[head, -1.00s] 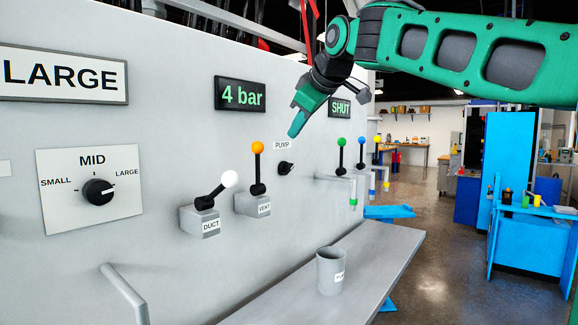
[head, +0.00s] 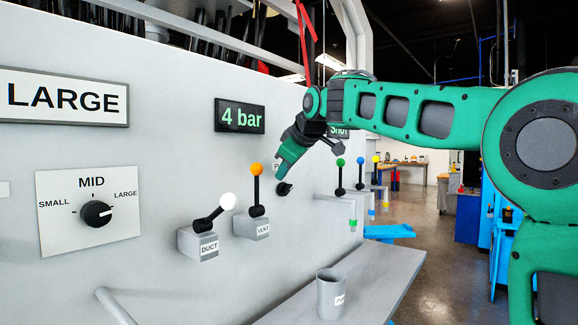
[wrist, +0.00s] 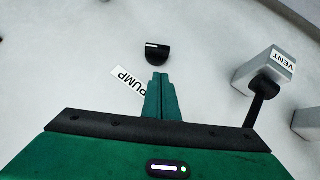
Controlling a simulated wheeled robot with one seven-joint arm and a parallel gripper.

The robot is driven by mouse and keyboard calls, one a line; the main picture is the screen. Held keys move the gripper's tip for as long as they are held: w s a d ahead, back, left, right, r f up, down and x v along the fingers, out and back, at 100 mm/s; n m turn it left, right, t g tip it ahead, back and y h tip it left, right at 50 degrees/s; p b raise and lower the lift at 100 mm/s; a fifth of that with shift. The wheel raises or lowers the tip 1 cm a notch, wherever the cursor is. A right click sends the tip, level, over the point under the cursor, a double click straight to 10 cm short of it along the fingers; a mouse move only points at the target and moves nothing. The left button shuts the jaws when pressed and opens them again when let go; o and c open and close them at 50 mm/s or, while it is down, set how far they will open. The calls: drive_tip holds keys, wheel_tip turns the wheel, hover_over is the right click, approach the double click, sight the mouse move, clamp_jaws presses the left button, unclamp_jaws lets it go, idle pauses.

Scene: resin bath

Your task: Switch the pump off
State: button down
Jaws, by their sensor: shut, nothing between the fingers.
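The pump switch (head: 284,188) is a small black knob on the grey wall panel, right of the vent lever. In the wrist view the knob (wrist: 158,51) lies just beyond my fingertips, with a pale mark on its face. My gripper (head: 283,175) is green, shut and empty, pointing down at the knob. In the wrist view its closed fingers (wrist: 159,80) appear a little short of the knob; whether they touch it I cannot tell. The PUMP label (wrist: 126,82) is partly covered by the fingers there, and mostly hidden behind the gripper in the head view.
The vent lever (head: 257,185) with an orange ball and the duct lever (head: 222,207) with a white ball stand left of the knob. Levers with green (head: 340,163), blue and yellow balls are to the right. A grey cup (head: 331,293) stands on the ledge (head: 385,277) below.

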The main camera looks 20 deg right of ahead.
sight(283, 190)
drive_tip(key=shift+w+d+f, duration=0.2)
drive_tip(key=shift+d+f, duration=0.05)
drive_tip(key=shift+f, duration=0.3)
drive_tip(key=shift+w+d+f, duration=0.15)
drive_tip(key=shift+d+f, duration=0.15)
drive_tip(key=shift+f, duration=0.3)
drive_tip(key=shift+w+d+f, duration=0.2)
drive_tip(key=shift+d+f, duration=0.05)
drive_tip(key=shift+f, duration=0.3)
